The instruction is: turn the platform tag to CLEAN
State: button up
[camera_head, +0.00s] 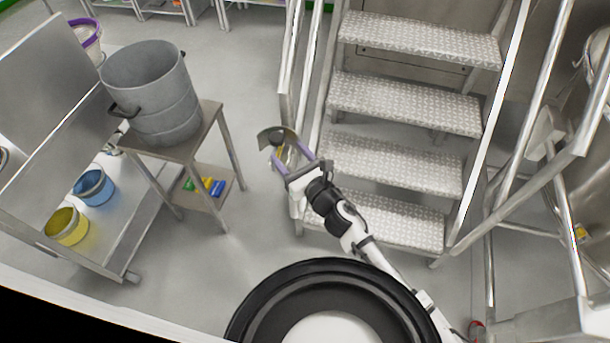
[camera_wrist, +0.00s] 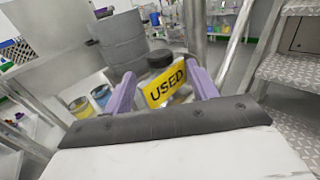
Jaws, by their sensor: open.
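The platform tag (camera_wrist: 166,84) is a yellow plate that reads USED in black, seen tilted in the wrist view. A round black knob (camera_wrist: 160,58) sits just above it. My gripper (camera_wrist: 163,80) is open, with one purple finger on each side of the tag. I cannot tell whether the fingers touch it. In the head view my gripper (camera_head: 291,153) is beside the lower left of the stair rail, at a curved grey plate (camera_head: 268,134). The tag's lettering is not readable there.
Metal stairs (camera_head: 405,95) with handrails rise right of my gripper. A grey bucket (camera_head: 155,95) stands on a small table (camera_head: 205,130) to the left. A steel bench with a blue bucket (camera_head: 95,187) and a yellow bucket (camera_head: 67,226) is further left. Floor between table and stairs is clear.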

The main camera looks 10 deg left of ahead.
jog(key=b+v, duration=0.1)
jog(key=v, duration=0.5)
jog(key=shift+s+d+b, duration=0.25)
jog(key=shift+b, duration=0.15)
